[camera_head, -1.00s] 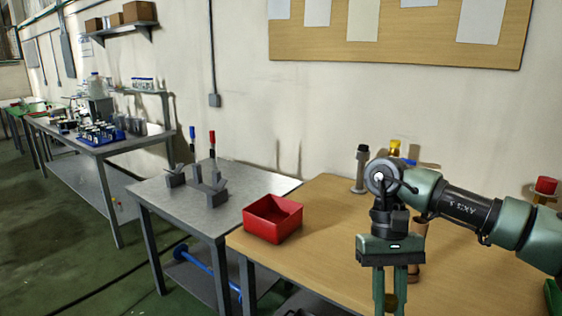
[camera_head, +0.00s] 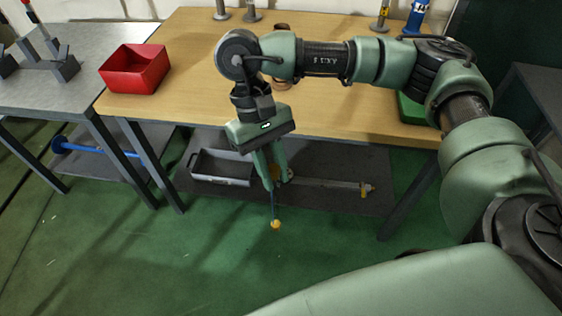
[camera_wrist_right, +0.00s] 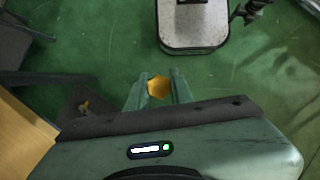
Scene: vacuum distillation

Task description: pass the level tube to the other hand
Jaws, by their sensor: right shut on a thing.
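My right gripper (camera_head: 271,180) hangs in front of the wooden table's front edge, pointing down and slightly tilted. It is shut on the level tube (camera_head: 274,208), a thin dark tube with a yellow end (camera_head: 275,224) low down, above the green floor. The tube's upper part is hidden by the fingers. In the right wrist view a yellow hexagonal end (camera_wrist_right: 158,87) shows between the two fingers (camera_wrist_right: 157,95). My left gripper is in neither view.
A red bin (camera_head: 135,72) sits on the wooden table's (camera_head: 185,55) left end. A grey tray (camera_head: 221,168) and a rod with a yellow fitting (camera_head: 330,185) lie on the shelf below. A blue rod (camera_head: 100,150) lies under the metal table. Green floor is open in front.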

